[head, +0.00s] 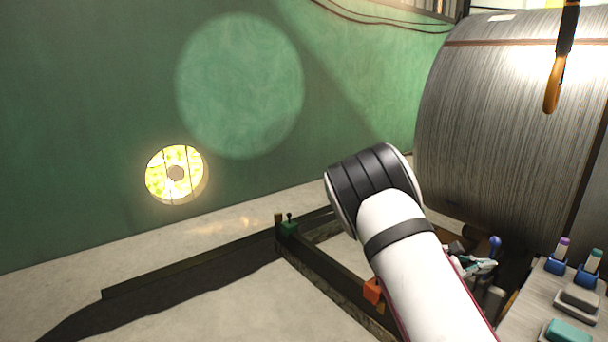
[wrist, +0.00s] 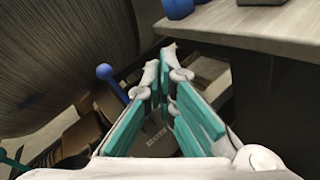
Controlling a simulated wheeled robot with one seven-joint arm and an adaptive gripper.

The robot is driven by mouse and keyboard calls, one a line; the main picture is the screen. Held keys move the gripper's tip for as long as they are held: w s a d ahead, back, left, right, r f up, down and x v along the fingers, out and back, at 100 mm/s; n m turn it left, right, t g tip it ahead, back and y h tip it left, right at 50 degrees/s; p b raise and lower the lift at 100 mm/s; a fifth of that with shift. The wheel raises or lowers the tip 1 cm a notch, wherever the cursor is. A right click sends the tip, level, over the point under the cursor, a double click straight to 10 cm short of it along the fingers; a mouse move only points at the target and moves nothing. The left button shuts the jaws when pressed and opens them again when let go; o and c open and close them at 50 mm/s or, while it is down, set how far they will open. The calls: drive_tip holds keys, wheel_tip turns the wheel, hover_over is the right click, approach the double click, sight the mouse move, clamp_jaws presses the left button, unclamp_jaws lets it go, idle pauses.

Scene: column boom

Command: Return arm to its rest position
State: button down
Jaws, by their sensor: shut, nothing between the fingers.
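My arm, white with a black ribbed joint, reaches up through the lower middle of the head view. My gripper (wrist: 165,60) shows in the wrist view with white and teal fingers, its tips close together and nothing between them. In the head view part of my gripper (head: 478,264) shows just right of my arm, partly hidden by it. It is beside a blue-knobbed lever (head: 494,243), and the blue knob also shows left of the fingers in the wrist view (wrist: 105,72). I cannot tell whether they touch.
A large grey drum (head: 500,120) stands at the right, with an orange-handled tool (head: 553,85) hanging before it. A control console (head: 535,300) with several levers is at the lower right. A dark low frame (head: 200,262) lies on the floor. A green wall (head: 90,90) has a lit round opening (head: 175,174).

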drive_tip(key=s+a+r+m+g+y, duration=0.2)
drive_tip(key=s+r+m+g+y, duration=0.15)
drive_tip(key=s+r+m, duration=0.45)
drive_tip(key=s+a+r+m+t+y, duration=0.15)
drive_tip(key=s+a+y, duration=0.25)
drive_tip(key=s+a, duration=0.55)
drive_tip(key=s+a+r+m+t+y, duration=0.1)
drive_tip(key=s+a+r+m+y, duration=0.35)
drive_tip(key=s, duration=0.85)
drive_tip(key=s+a+r+t+y, duration=0.1)
drive_tip(key=s+a+y, duration=0.4)
drive_tip(key=s+a, duration=0.5)
wheel_tip(320, 180, up, 14)
drive_tip(key=d+t+p, duration=0.1)
drive_tip(key=t+p, duration=0.1)
drive_tip(key=p, duration=1.1)
drive_tip(key=shift+d+t, duration=0.2)
drive_tip(key=shift+t, duration=0.2)
drive_tip(key=shift+s+d+f, duration=0.1)
drive_tip(key=shift+f, duration=0.05)
